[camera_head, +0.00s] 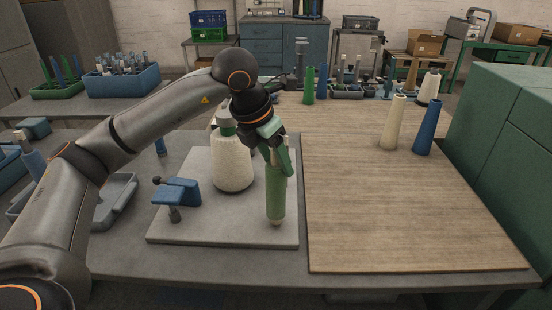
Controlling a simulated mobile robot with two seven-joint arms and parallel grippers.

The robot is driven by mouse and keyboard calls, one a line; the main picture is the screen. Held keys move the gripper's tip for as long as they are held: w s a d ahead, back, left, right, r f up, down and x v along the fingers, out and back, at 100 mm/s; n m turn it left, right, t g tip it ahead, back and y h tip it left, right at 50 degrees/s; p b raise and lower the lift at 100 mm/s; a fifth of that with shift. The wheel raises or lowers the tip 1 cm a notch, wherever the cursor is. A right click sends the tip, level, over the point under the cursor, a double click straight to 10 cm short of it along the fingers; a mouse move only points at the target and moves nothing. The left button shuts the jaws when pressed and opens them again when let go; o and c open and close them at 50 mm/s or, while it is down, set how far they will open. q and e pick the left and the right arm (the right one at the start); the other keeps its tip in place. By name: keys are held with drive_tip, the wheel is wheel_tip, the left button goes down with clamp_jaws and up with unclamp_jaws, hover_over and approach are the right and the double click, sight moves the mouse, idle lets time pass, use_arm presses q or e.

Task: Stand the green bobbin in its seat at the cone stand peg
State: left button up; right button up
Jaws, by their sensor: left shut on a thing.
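My left gripper (277,150) is shut on the upper part of the green bobbin (275,203). The bobbin is upright, over the front right part of the pale grey base plate (220,232). I cannot tell whether its lower end touches the plate or hangs just above it. The seat is not clearly visible; the bobbin may cover it. My right gripper is not in view.
A blue clamp-like block (178,191) sits on the plate's left side. The wooden board (400,215) to the right is mostly clear; a cream cone (394,124) and a blue bobbin (427,128) stand at its right. A green cabinet (505,130) bounds the right side.

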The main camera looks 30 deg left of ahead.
use_arm(q)
drive_tip(key=shift+f+b, duration=0.4)
drive_tip(key=shift+f, duration=0.15)
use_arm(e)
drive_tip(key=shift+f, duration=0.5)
use_arm(q)
drive_tip(key=o, duration=1.3)
drive_tip(key=shift+c, duration=0.2)
drive_tip(key=shift+s+r, duration=0.1)
drive_tip(key=shift+r, duration=0.4)
drive_tip(key=p+v, duration=0.1)
drive_tip(key=v, duration=1)
drive_tip(key=shift+s+r+p, duration=0.2)
drive_tip(key=shift+s+p, duration=0.1)
drive_tip(key=shift+p, duration=0.1)
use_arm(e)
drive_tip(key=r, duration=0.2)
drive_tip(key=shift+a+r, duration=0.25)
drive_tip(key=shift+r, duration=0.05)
